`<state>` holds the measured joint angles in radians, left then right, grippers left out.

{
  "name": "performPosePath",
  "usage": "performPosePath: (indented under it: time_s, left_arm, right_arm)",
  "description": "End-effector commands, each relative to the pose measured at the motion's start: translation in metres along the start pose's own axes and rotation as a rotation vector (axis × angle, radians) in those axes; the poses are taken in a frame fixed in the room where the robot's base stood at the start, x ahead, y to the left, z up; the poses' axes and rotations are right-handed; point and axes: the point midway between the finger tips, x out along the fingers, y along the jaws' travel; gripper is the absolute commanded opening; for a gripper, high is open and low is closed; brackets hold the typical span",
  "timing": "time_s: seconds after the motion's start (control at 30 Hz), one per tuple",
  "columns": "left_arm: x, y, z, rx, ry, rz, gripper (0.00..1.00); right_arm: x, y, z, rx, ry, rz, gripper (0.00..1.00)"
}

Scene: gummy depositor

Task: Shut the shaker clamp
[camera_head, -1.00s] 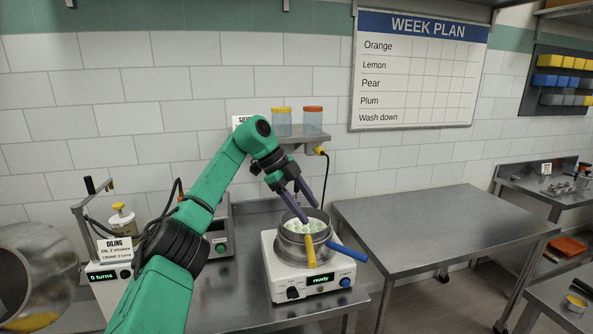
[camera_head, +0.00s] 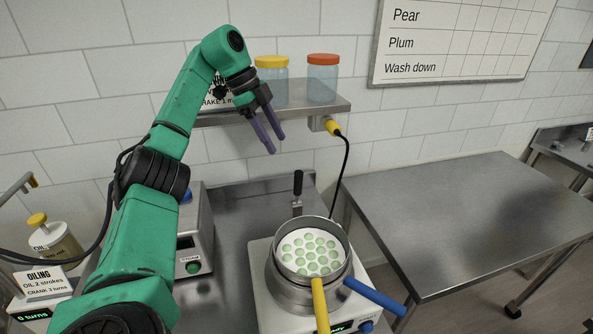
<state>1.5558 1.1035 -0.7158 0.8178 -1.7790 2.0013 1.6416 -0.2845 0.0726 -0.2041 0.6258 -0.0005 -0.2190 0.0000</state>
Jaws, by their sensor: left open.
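The shaker (camera_head: 258,290) is a white machine at the bottom centre, with a steel round sieve (camera_head: 291,297) on it holding several pale green gummies (camera_head: 310,250). A lever with a black grip (camera_head: 298,184), which looks like the clamp, stands upright behind the sieve on a metal bracket. A yellow handle (camera_head: 319,303) and a blue handle (camera_head: 374,296) stick out from the sieve's front and right. My left gripper (camera_head: 276,144) has two purple fingers, apart and empty. It hangs above and left of the black grip in the picture, not touching it. My right gripper is not in view.
A wall shelf (camera_head: 225,116) with a yellow-lidded jar (camera_head: 271,83) and an orange-lidded jar (camera_head: 322,82) is close behind my left gripper. A grey machine (camera_head: 196,240) and an oiling station (camera_head: 45,285) stand left. The steel table (camera_head: 470,215) at right is bare.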

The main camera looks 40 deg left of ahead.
Motion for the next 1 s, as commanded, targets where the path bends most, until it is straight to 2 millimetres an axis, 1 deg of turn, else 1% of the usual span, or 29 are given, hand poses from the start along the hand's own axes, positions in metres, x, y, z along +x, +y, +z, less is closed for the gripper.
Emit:
performPosePath:
  time_s: [0.1,0.17,0.23,0.3,0.4,0.5,0.6,0.67,0.77,0.9,0.97,1.0]
  left_arm:
    - [0.026,0.001,0.002,0.003,-0.001,0.003,0.58]
    - [0.039,0.001,0.001,0.002,-0.004,0.005,0.58]
    - [0.059,0.002,0.001,0.002,-0.003,0.006,0.58]
    - [0.077,0.001,0.001,0.001,-0.003,0.005,0.58]
    - [0.101,0.001,0.0,0.002,-0.002,0.005,0.58]
    - [0.121,0.001,-0.001,0.001,-0.001,0.004,0.58]
    - [0.134,0.0,-0.001,0.001,0.0,0.002,0.58]
    - [0.137,0.0,-0.001,0.001,0.001,0.0,0.58]
    - [0.14,0.0,-0.001,0.001,0.002,-0.001,0.58]
    - [0.14,0.0,-0.001,0.002,0.002,-0.001,0.58]
    - [0.139,0.0,-0.001,0.002,0.001,-0.001,0.35]
    - [0.139,0.0,-0.001,0.002,0.001,-0.001,0.2]
  right_arm:
    - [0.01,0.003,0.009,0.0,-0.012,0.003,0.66]
    - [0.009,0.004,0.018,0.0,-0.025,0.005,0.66]
    - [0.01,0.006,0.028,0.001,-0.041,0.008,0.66]
    - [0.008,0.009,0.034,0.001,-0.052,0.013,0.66]
    - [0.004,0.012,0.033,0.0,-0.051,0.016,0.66]
    - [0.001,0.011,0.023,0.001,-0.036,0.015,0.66]
    - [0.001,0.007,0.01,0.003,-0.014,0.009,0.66]
    - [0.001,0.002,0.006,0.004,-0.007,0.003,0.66]
    - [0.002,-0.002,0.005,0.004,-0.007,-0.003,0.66]
    - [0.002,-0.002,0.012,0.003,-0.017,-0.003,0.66]
    - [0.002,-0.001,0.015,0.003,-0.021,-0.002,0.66]
    - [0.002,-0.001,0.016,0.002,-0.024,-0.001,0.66]
